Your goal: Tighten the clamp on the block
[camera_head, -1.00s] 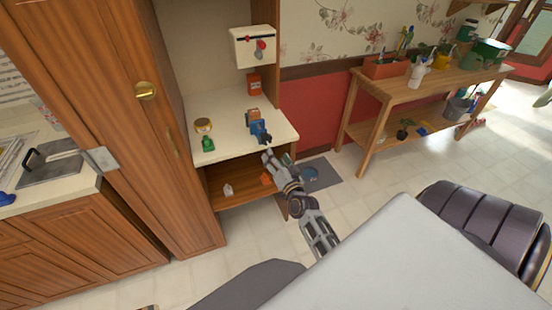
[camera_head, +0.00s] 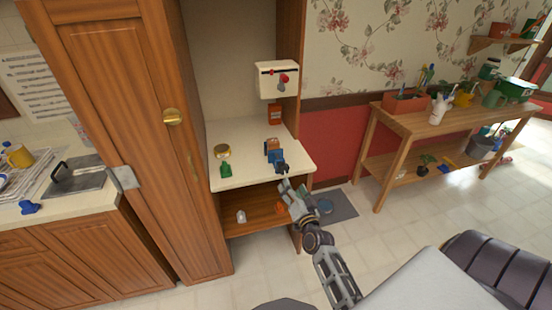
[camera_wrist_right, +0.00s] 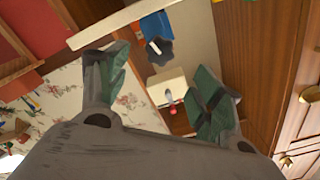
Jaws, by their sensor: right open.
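The clamp (camera_head: 276,156) is blue with a dark knob at its front. It sits near the front right edge of the cream counter in the cabinet. An orange-brown block (camera_head: 272,143) shows at its back, seemingly held in it. My right gripper (camera_head: 291,187) is open and empty, just in front of and below the dark knob, apart from it. In the right wrist view the blue clamp (camera_wrist_right: 153,24) and its dark star-shaped knob (camera_wrist_right: 160,52) show beyond the spread fingers (camera_wrist_right: 160,82). My left gripper is out of view.
A green object (camera_head: 225,170) and a round gold-lidded item (camera_head: 222,151) stand left of the clamp. The counter edge (camera_head: 262,181) and lower shelf (camera_head: 255,219) lie close to my gripper.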

